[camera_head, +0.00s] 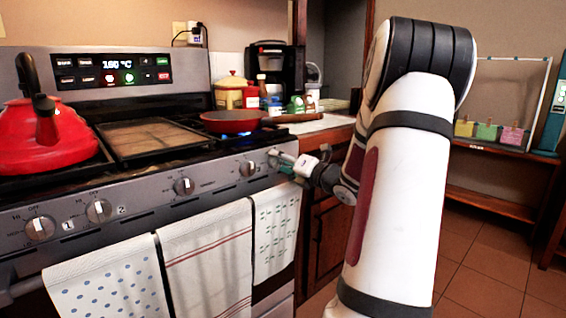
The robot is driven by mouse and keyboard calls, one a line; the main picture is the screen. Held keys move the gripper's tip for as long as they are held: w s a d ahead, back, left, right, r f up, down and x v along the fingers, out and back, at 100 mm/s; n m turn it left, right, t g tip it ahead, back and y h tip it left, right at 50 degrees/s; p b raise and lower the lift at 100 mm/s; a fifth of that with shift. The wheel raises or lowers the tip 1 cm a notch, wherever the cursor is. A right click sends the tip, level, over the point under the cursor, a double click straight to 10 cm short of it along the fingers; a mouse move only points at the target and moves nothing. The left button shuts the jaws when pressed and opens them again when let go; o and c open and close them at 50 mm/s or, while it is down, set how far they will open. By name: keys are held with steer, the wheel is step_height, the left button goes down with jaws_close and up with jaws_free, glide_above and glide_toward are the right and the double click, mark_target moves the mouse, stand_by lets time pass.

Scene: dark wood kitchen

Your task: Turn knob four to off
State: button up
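The stove front (140,205) has a row of round silver knobs. The fourth knob from the left (248,168) is the rightmost one I see; its number label is not readable, and I cannot tell its exact setting. A blue flame shows at the burner under the red pan (232,121), above that knob. My gripper (276,158) is at the stove's front right, just right of the fourth knob, with its tips pointing left toward the panel. It looks apart from the knob, though contact is hard to judge. Its finger opening is too small to tell.
Other knobs sit further left, including the third (184,187). Towels (205,262) hang on the oven handle below. A red kettle (45,135) and a griddle (150,138) are on the stove. A counter (318,124) with a coffee maker (275,70) is behind my gripper.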

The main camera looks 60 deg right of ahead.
steer(key=c, duration=0.7)
steer(key=shift+c, duration=0.2)
